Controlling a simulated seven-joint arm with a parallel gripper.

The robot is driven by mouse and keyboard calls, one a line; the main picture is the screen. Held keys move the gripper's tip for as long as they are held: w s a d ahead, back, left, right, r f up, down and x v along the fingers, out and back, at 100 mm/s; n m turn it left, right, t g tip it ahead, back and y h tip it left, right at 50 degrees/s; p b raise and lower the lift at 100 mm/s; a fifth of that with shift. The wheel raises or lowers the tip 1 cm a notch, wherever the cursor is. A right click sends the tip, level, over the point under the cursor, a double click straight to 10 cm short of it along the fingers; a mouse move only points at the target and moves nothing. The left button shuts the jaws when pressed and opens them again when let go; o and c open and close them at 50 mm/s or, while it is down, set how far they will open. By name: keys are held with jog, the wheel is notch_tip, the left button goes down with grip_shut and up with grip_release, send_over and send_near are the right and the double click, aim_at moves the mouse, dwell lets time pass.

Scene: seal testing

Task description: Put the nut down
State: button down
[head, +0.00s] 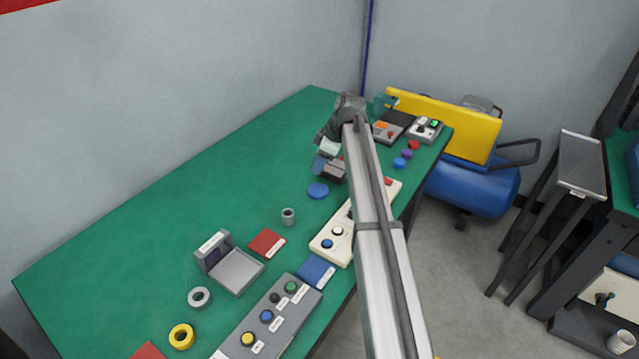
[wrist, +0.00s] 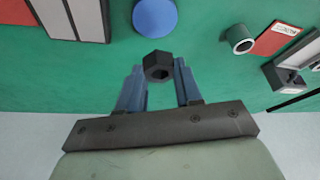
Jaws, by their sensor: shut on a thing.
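The nut (wrist: 157,62) is a dark, nearly black hexagon with a hole in it. In the wrist view it sits between the two blue fingertips of my gripper (wrist: 158,74), which is shut on it. The green table top lies beyond the nut; I cannot tell how high the nut is above it. In the head view my gripper (head: 318,165) is over the far half of the table (head: 150,255), behind the blue disc. The nut cannot be made out there.
The blue disc (head: 317,190) lies close to my gripper and also shows in the wrist view (wrist: 155,17). A grey hollow cylinder (head: 288,216), a red mat (head: 267,243) and a cream button panel (head: 325,238) stand nearer. The table's left side is clear.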

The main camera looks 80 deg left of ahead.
aim_at(315, 189)
jog(key=shift+f, duration=3.75)
jog(key=shift+f, duration=0.1)
jog(key=c, duration=0.8)
grip_release()
jog(key=shift+o, duration=0.2)
jog(key=v, duration=1.2)
